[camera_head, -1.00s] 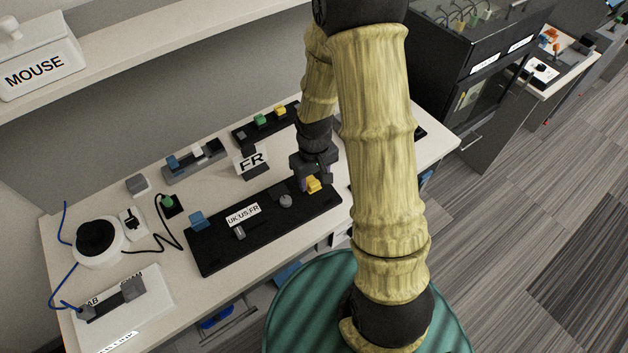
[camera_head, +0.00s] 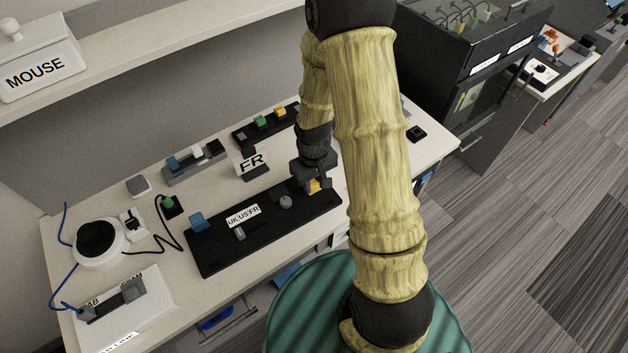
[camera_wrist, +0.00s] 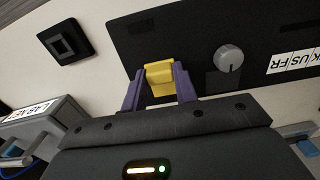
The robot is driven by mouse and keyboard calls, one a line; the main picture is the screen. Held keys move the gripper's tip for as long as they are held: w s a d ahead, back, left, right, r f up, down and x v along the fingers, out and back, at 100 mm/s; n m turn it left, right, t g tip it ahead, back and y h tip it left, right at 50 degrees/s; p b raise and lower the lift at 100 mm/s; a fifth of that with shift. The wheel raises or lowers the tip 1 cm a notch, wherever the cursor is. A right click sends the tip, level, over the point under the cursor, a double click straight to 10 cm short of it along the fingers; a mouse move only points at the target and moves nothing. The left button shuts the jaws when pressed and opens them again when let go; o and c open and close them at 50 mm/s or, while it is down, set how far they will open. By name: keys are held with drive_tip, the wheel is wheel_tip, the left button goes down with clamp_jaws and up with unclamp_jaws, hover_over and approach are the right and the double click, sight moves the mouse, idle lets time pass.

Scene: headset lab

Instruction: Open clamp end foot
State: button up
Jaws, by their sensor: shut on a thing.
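A long black board (camera_head: 262,231) labelled "UK US FR" lies on the desk, with a small yellow piece (camera_head: 314,186) near its right end. I take this piece as the clamp end foot, though no label confirms it. My gripper (camera_head: 312,181) points down over it. In the wrist view, the two purple fingers (camera_wrist: 158,82) stand on either side of the yellow piece (camera_wrist: 159,75) and are shut on it. Its base is partly hidden by the fingers. A grey round knob (camera_wrist: 229,58) sits on the board beside it.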

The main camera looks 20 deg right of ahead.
drive_tip(key=shift+w+r, duration=0.1)
drive_tip(key=shift+r, duration=0.1)
drive_tip(key=p, duration=0.1)
drive_tip(key=g+p, duration=0.1)
drive_tip(key=p, duration=0.1)
drive_tip(key=shift+w+a+r+g, duration=0.1)
drive_tip(key=shift+w+r+g, duration=0.2)
drive_tip(key=shift+r, duration=0.1)
drive_tip(key=shift+w+a+r+g+h+p, duration=0.1)
drive_tip(key=shift+w+r+g+h+p, duration=0.25)
drive_tip(key=shift+g+p, duration=0.5)
drive_tip(key=shift+w+a+g+h+p, duration=0.1)
drive_tip(key=shift+w+g+h+p, duration=0.3)
drive_tip(key=shift+g+p, duration=0.55)
drive_tip(key=shift+w+a+r+g+p, duration=0.15)
drive_tip(key=shift+w+g+p, duration=0.3)
drive_tip(key=shift+g, duration=0.65)
drive_tip(key=shift+w+h, duration=0.1)
drive_tip(key=shift+h, duration=0.15)
drive_tip(key=o, duration=1)
